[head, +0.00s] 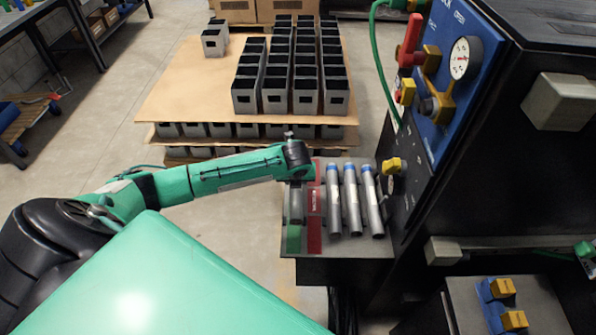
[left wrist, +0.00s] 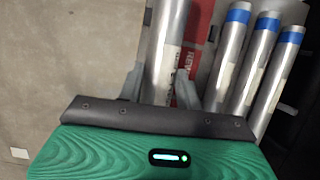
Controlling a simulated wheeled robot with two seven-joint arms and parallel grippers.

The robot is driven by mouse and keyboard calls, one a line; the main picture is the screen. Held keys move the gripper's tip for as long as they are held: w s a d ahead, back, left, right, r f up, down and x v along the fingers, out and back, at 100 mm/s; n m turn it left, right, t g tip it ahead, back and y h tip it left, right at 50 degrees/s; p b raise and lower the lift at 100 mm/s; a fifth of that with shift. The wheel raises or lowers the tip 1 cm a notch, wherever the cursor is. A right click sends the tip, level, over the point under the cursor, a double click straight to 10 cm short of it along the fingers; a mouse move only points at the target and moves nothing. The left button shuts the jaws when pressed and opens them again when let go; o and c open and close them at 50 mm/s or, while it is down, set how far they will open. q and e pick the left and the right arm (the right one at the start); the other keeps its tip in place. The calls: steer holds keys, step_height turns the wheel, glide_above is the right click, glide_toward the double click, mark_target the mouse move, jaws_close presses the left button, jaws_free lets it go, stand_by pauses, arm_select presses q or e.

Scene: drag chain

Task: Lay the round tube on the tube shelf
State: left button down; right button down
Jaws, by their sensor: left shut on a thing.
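My left gripper (head: 297,178) reaches over the tube shelf (head: 340,248) from the left. In the left wrist view, its two fingers (left wrist: 160,90) are shut on a round silver tube (left wrist: 167,45), one on each side. In the head view the held tube (head: 296,205) is partly hidden by the gripper and lies left of a red labelled strip (head: 315,205). I cannot tell if it touches the shelf. Three silver tubes with blue bands (head: 352,205) lie side by side on the shelf, right of the red strip. My right gripper is not in view.
A black machine with a blue panel and gauge (head: 459,57) stands close on the shelf's right. A green patch (head: 294,238) is at the shelf's front left. Behind, a pallet stack (head: 190,85) carries several grey bins. A green hose (head: 378,60) hangs at the back.

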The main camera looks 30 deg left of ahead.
arm_select(q)
steer(key=shift+w+a, duration=0.1)
steer(key=shift+a, duration=0.05)
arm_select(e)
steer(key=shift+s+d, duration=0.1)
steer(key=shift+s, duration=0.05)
arm_select(q)
steer(key=shift+r, duration=0.15)
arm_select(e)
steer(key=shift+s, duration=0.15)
